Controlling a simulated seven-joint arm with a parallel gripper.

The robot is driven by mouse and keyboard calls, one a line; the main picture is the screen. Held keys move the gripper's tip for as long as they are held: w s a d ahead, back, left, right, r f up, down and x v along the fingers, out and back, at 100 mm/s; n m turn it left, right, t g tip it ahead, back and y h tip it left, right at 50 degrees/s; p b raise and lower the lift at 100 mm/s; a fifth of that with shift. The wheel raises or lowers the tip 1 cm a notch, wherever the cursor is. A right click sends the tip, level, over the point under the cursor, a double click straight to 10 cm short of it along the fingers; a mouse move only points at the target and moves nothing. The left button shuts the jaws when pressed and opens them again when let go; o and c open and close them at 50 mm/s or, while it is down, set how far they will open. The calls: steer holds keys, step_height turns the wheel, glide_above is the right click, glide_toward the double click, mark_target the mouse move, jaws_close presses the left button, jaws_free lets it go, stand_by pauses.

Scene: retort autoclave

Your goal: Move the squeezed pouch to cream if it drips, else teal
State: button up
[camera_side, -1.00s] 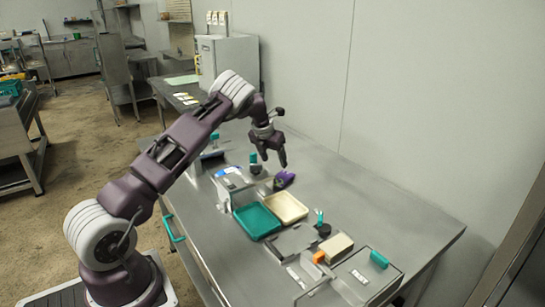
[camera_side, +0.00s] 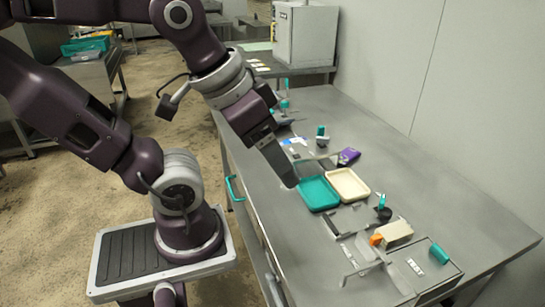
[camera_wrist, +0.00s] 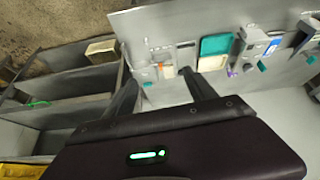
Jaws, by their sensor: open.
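The purple pouch (camera_side: 348,157) lies on the steel table just behind the trays, outside both; it shows small in the wrist view (camera_wrist: 232,72). I cannot tell whether it drips. The teal tray (camera_side: 318,194) and the cream tray (camera_side: 348,184) sit side by side, and both look empty. The wrist view also shows the teal tray (camera_wrist: 215,45) and the cream tray (camera_wrist: 211,64). My gripper (camera_side: 288,180) appears left of the teal tray in the side view, apart from the pouch. Its fingers (camera_wrist: 158,80) are spread with nothing between them.
Right of the trays stand a dark piece with teal prongs (camera_side: 383,209), an orange block (camera_side: 377,240), a cream block (camera_side: 397,233) and a teal handle (camera_side: 439,254). A teal-topped dark piece (camera_side: 321,136) stands behind the trays. The table's far right is clear.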

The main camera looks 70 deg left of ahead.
steer(key=shift+s+a+f+m, duration=0.1)
steer(key=shift+s+f+m, duration=0.1)
steer(key=shift+s+m, duration=0.1)
